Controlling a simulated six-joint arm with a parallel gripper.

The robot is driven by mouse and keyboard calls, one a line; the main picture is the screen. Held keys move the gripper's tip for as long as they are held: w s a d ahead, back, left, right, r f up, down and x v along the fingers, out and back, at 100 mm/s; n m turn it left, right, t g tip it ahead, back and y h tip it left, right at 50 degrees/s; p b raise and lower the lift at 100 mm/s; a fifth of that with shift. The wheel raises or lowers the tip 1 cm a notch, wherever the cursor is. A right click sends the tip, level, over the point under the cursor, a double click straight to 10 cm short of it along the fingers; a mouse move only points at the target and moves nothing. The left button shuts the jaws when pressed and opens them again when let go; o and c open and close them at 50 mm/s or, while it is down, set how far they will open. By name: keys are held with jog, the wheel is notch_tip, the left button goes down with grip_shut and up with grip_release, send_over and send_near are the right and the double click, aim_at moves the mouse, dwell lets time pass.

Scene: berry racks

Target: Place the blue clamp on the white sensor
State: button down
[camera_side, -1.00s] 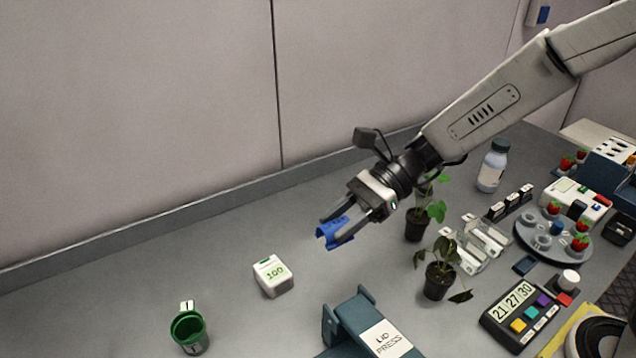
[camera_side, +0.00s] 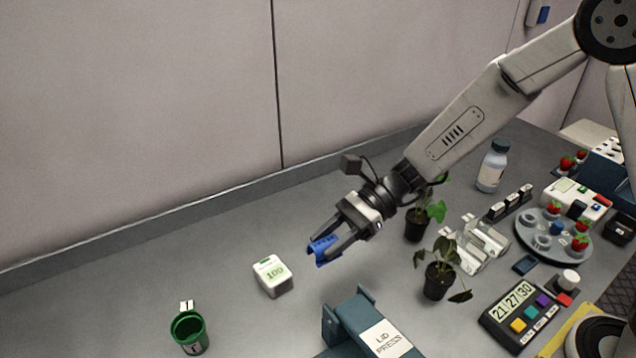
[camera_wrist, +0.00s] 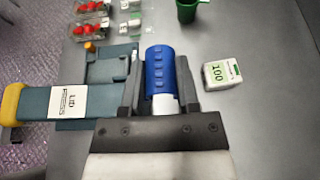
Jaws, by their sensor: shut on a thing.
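My gripper (camera_side: 330,246) is shut on the blue clamp (camera_side: 321,249) and holds it in the air above the grey table. In the wrist view the ribbed blue clamp (camera_wrist: 160,70) sits between the two dark fingers, with a white part showing below it. A small white box marked 100 (camera_side: 273,276), with a green patch on top, stands on the table to the lower left of the clamp. This box (camera_wrist: 221,74) is right of the gripper in the wrist view, apart from it. No label shows whether it is the white sensor.
A green cup (camera_side: 190,333) stands at the front left. The lid press (camera_side: 366,325) is in front of the gripper. Potted plants (camera_side: 437,281), a white bottle (camera_side: 493,166), a round rack (camera_side: 552,235) and a button panel (camera_side: 520,315) crowd the right. The table's back left is clear.

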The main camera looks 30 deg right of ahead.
jog(key=w+a+f, duration=0.3)
jog(key=w, duration=0.3)
send_over(276, 268)
jog(key=shift+s+d+f, duration=0.1)
jog(key=shift+f, duration=1.3)
jog(key=shift+s+d+f, duration=0.1)
jog(key=shift+f, duration=1.3)
jog(key=shift+w+a+f, duration=0.15)
jog(key=shift+w+f, duration=0.05)
jog(key=shift+f, duration=1.6)
jog(key=shift+f, duration=0.1)
jog(key=shift+c, duration=1.7)
grip_release()
